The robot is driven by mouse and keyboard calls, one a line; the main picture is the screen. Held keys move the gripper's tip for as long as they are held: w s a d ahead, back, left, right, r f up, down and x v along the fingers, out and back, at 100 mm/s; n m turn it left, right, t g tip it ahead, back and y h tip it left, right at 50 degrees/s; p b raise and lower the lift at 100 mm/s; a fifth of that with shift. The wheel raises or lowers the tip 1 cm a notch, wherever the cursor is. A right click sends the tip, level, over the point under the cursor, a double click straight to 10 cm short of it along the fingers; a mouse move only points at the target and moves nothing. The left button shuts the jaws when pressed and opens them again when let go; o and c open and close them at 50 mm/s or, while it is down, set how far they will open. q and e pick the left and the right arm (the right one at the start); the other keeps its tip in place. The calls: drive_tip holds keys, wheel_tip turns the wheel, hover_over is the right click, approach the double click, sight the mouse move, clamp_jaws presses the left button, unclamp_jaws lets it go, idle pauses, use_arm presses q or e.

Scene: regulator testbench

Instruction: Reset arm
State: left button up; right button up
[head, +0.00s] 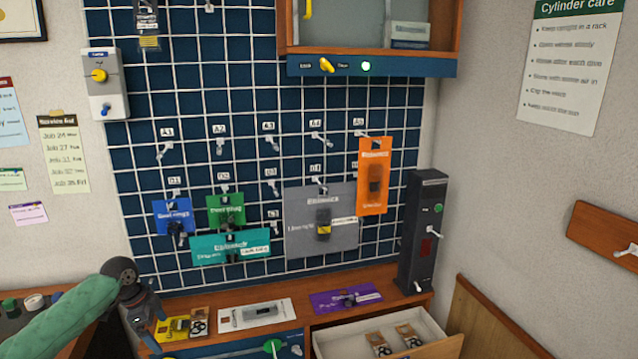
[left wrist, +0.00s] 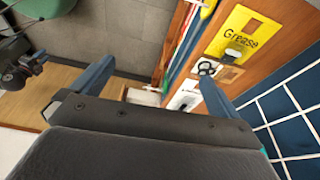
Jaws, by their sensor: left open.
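My left gripper (head: 143,312) is at the lower left of the head view, at the bench's left end beside the yellow card. Its arm comes in from the left in a green sleeve. In the left wrist view my left gripper (left wrist: 152,86) has its two blue-grey fingers spread wide with nothing between them. The yellow card (head: 174,327) lies on the bench, and it also shows in the left wrist view (left wrist: 233,32), marked "Grease". I cannot make out my right gripper in either view.
Orange (head: 371,200), grey (head: 300,240), blue (head: 168,212), green (head: 222,203) and teal (head: 205,247) cards hang on the grid wall. White (head: 230,320) and purple (head: 328,303) cards lie on the bench. An open drawer (head: 440,338) juts out. A dark tower (head: 418,265) stands right.

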use_arm(q)
drive_tip(key=w+a+r+n+t+y, duration=0.2)
drive_tip(key=w+r+n+t+y, duration=0.25)
drive_tip(key=w+n, duration=0.2)
drive_tip(key=s+d+f+n+t, duration=0.1)
drive_tip(key=s+d+f+n, duration=0.1)
drive_tip(key=s+d+f, duration=0.45)
drive_tip(key=s+d+f+n+t, duration=0.1)
drive_tip(key=s+d+f, duration=0.2)
drive_tip(key=d+f, duration=0.7)
drive_tip(key=s+d+f+n+g, duration=0.1)
drive_tip(key=s+d+f, duration=0.3)
drive_tip(key=s+f, duration=0.4)
drive_tip(key=s+d+f+g+h, duration=0.1)
drive_tip(key=s+d+f+g, duration=0.2)
drive_tip(key=s+f, duration=0.6)
drive_tip(key=s+d+f+n+g+h, duration=0.1)
drive_tip(key=s+d+f, duration=0.4)
drive_tip(key=s, duration=1.7)
wheel_tip(320, 180, down, 4)
drive_tip(key=shift+d+f+n+g, duration=0.25)
drive_tip(key=shift+n+g, duration=0.1)
drive_tip(key=shift+g, duration=0.2)
use_arm(e)
drive_tip(key=shift+w+f, duration=0.1)
drive_tip(key=shift+w, duration=0.2)
